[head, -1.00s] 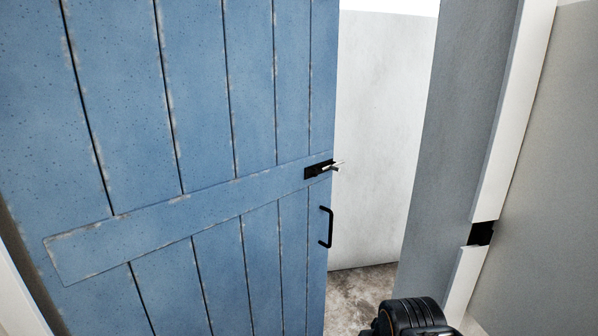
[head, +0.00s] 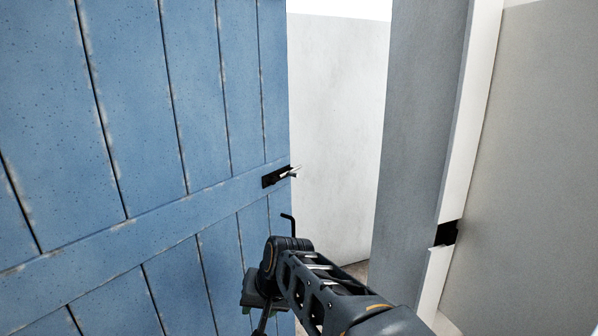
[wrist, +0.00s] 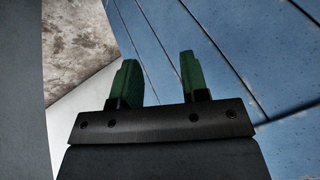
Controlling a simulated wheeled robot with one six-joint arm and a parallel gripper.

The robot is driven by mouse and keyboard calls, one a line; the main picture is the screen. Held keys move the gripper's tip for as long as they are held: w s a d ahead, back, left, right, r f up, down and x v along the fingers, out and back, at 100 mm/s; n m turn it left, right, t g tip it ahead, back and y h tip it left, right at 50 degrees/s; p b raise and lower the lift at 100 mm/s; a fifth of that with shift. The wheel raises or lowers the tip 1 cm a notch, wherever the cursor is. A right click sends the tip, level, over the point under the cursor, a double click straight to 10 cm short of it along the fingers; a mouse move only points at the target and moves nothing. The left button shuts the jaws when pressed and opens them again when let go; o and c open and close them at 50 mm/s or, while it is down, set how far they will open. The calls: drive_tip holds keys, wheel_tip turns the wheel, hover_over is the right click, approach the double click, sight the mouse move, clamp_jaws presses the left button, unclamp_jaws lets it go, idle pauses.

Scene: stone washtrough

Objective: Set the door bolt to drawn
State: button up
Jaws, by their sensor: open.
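The blue plank door (head: 190,110) stands ajar on the left of the head view. The door bolt (head: 277,177) is a black plate with a pale metal rod at the door's free edge; the rod's end sticks out a little past that edge. A black pull handle (head: 289,222) sits below it, mostly hidden by my arm. My gripper (wrist: 157,82) shows two green fingers, open and empty, in the wrist view, with blue door planks beyond. In the head view my arm's end is below the bolt, apart from it, and its fingers are largely hidden.
A black keeper (head: 446,234) is set in the white door frame (head: 470,110) on the right. Between door and frame is an open gap with a pale wall (head: 335,120) behind. A stained floor (wrist: 80,45) shows in the wrist view.

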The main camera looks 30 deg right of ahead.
drive_tip(key=w+d+r+m+t, duration=0.1)
drive_tip(key=w+d+r+m, duration=0.1)
drive_tip(key=w+d+m, duration=0.3)
drive_tip(key=m+t+h, duration=0.2)
drive_tip(key=m+t, duration=0.7)
drive_tip(key=m, duration=0.4)
approach(297, 176)
drive_tip(key=shift+t, duration=0.3)
drive_tip(key=x, duration=0.2)
drive_tip(key=p+x, duration=0.1)
drive_tip(key=x, duration=0.1)
drive_tip(key=p+x, duration=0.1)
drive_tip(key=x, duration=0.2)
drive_tip(key=shift+d+f, duration=0.15)
drive_tip(key=shift+f, duration=0.15)
drive_tip(key=shift+x, duration=1.05)
drive_tip(key=shift+f, duration=0.1)
clamp_jaws()
drive_tip(key=c, duration=0.8)
unclamp_jaws()
